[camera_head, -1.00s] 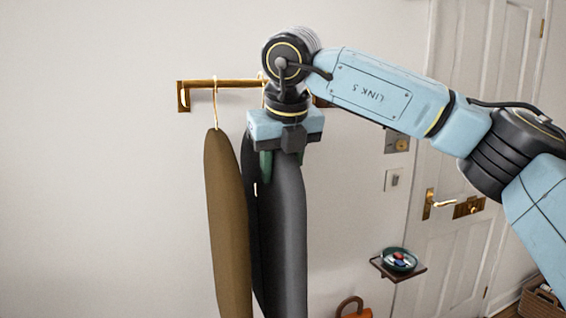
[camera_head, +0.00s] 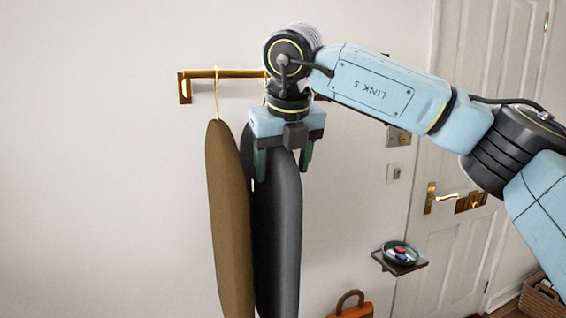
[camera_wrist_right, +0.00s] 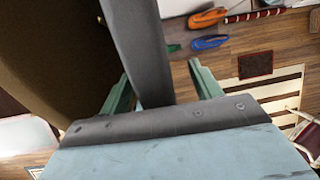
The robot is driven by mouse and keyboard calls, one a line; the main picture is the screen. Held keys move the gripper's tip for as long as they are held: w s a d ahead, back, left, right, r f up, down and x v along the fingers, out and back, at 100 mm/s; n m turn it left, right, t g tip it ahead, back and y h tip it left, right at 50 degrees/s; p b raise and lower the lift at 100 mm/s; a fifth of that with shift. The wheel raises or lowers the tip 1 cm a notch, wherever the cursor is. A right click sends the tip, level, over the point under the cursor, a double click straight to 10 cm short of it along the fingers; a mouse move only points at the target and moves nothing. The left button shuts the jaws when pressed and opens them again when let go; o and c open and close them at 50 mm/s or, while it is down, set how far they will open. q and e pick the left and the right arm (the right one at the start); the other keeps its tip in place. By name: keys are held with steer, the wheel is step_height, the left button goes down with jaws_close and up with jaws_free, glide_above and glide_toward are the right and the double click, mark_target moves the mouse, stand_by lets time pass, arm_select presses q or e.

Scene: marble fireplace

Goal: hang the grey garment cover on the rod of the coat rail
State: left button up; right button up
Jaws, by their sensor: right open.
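The grey garment cover (camera_head: 279,230) hangs upright below my right gripper, beside the brown cover. My right gripper (camera_head: 283,165) points down and is open, one finger on each side of the cover's top. In the right wrist view the grey cover (camera_wrist_right: 146,55) passes between the two spread green fingers (camera_wrist_right: 162,88). The coat rail's brass rod (camera_head: 238,73) runs along the wall behind my arm. The grey cover's hook and its contact with the rod are hidden by my wrist. My left gripper is not in view.
A brown cover (camera_head: 232,220) hangs from the rod by a hook, close to the left. A dark edge (camera_head: 247,160) shows between the covers. A small shelf (camera_head: 386,262) with a dish (camera_head: 400,252) and an orange bag (camera_head: 351,306) are lower right. The left wall is clear.

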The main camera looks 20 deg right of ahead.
steer(key=shift+r, duration=0.1)
steer(key=v, duration=1.3)
